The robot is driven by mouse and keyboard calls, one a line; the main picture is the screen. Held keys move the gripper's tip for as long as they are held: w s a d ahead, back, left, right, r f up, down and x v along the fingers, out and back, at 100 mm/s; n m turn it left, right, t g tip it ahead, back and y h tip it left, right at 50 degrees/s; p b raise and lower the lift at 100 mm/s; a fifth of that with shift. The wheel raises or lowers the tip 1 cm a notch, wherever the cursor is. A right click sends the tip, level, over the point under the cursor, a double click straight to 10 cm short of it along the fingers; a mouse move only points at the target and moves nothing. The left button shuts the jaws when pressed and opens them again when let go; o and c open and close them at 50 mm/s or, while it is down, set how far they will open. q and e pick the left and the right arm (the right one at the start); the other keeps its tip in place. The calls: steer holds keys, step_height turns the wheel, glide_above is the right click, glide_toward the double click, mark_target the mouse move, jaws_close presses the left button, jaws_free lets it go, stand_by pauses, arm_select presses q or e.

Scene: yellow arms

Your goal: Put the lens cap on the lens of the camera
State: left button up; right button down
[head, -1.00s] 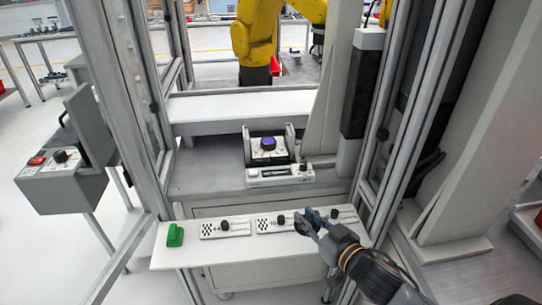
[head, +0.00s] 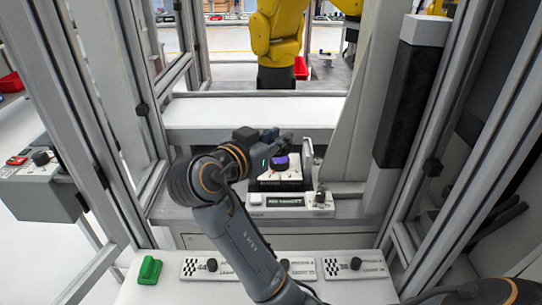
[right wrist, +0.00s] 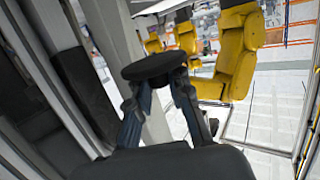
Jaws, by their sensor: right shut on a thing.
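The camera is a dark unit with a purple, upward-facing lens (head: 280,162), set in a dark holder at the middle of the workstation in the head view. My right gripper (head: 282,142) reaches in from the left of the lens, just behind and above it in the picture. In the right wrist view my right gripper (right wrist: 158,84) is shut on a flat round black disc, the lens cap (right wrist: 153,66), held at the fingertips. The lens looks uncovered. My left gripper is not in view.
A panel with a small display (head: 286,201) stands in front of the camera. The white front shelf (head: 170,290) carries labelled knob panels and a green switch (head: 149,270). Grey frame posts stand on both sides. A yellow robot arm (head: 275,40) is behind the white beam.

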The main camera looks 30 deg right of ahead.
steer(key=shift+w+r, duration=0.1)
steer(key=shift+w, duration=0.05)
steer(key=w+d+f+p, duration=0.1)
steer(key=w+d+f, duration=0.25)
steer(key=w, duration=0.25)
glide_above(280, 159)
steer(key=f, duration=0.4)
steer(key=shift+s+a+f+p, duration=0.35)
steer(key=shift+s+p, duration=0.05)
steer(key=shift+w+d+f, duration=0.2)
steer(key=shift+w+f, duration=0.1)
steer(key=shift+f, duration=0.15)
steer(key=f, duration=0.1)
steer(key=f+p, duration=0.1)
steer(key=f, duration=0.1)
steer(key=shift+w+d+f, duration=0.2)
steer(key=shift+f, duration=0.1)
steer(key=shift+f, duration=0.1)
